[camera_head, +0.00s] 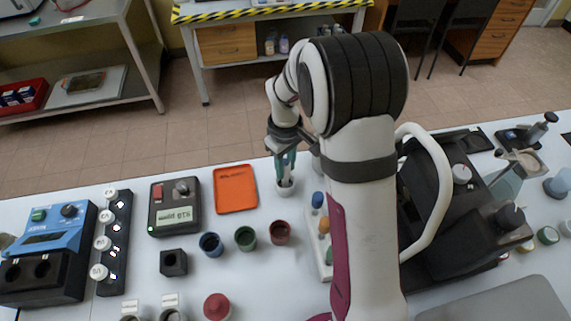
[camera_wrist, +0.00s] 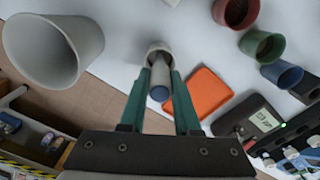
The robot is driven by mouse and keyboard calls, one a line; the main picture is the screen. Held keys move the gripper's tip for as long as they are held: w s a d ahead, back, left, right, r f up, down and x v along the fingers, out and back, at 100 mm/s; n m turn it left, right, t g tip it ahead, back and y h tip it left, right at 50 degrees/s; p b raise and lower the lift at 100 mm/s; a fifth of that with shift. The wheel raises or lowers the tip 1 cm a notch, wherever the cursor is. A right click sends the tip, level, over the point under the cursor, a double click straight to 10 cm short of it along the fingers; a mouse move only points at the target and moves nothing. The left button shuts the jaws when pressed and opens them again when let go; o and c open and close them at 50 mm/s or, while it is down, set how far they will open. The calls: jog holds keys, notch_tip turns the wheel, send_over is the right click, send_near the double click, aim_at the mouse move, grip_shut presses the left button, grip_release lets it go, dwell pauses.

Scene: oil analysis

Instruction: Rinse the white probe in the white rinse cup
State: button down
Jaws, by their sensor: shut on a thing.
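My gripper (camera_head: 286,160) points down in the head view, just above a small white cup (camera_head: 286,191) on the table. In the wrist view my gripper (camera_wrist: 160,76) is shut on a slim pale grey-white probe (camera_wrist: 159,78) with a blue-grey end (camera_wrist: 159,94). The probe lines up with the mouth of the white cup (camera_wrist: 158,47), and its far end appears to be inside the rim. How deep it sits, and whether it touches the wall, I cannot tell.
A large pale cup (camera_wrist: 80,50) stands beside my gripper in the wrist view. An orange tray (camera_head: 235,189) lies to the left of the white cup. Blue (camera_head: 211,245), green (camera_head: 245,238) and red (camera_head: 280,233) cups stand nearer. A probe rack (camera_head: 326,262) is partly hidden by my arm.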

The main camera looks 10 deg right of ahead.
jog(key=shift+r, duration=3.95)
